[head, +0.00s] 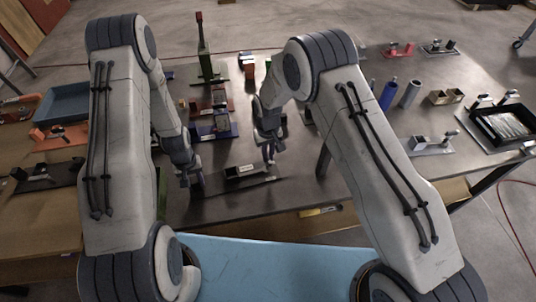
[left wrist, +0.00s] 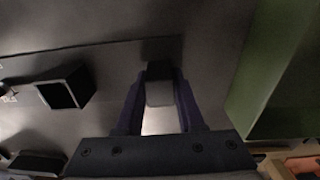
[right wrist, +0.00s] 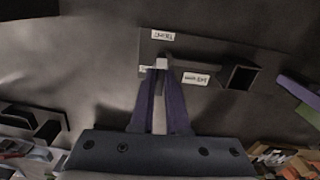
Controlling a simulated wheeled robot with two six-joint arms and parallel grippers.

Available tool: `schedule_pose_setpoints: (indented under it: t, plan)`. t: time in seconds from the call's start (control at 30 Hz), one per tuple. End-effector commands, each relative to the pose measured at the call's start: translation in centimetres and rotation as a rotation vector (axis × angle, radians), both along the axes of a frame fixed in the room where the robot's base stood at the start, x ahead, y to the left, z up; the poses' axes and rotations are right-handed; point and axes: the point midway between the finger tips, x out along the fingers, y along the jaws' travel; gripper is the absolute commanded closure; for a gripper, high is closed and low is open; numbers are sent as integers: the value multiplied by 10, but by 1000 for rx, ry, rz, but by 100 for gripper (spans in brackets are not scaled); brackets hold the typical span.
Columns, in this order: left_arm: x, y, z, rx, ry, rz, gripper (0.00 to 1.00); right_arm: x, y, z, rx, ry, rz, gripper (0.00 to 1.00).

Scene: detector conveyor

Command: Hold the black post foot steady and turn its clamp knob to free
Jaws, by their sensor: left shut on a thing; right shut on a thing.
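The black post foot is a dark flat plate with a square socket (head: 240,171) near the front edge of the table. In the right wrist view its plate (right wrist: 205,55) carries white labels, with the open socket (right wrist: 238,75) to the right. My left gripper (head: 195,183) is shut at the plate's left end. In the left wrist view (left wrist: 159,82) a grey piece shows between its fingers and the socket is at left. My right gripper (head: 268,155) is shut at the plate's right end, its fingertips (right wrist: 161,72) on the pale clamp knob (right wrist: 161,62). The knob's angle is hard to tell.
Another dark foot (head: 52,175) and a blue tray (head: 66,103) are at left. Cylinders (head: 409,94) and a black tray (head: 503,124) are at right. The table's front edge is close.

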Motion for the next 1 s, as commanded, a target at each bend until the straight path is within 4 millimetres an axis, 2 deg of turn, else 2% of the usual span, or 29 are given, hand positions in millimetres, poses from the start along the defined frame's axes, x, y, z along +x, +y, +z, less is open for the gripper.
schedule_pose_setpoints:
  t: [0.7, 1.0]
  plan:
    - [0, 1, 0, 1, -2, 1, 100, 0, -1, 0, -1, 1, 537, 100]
    - [0, 1, 0, 1, -2, 2, 100, 0, -1, 1, -1, 1, 689, 100]
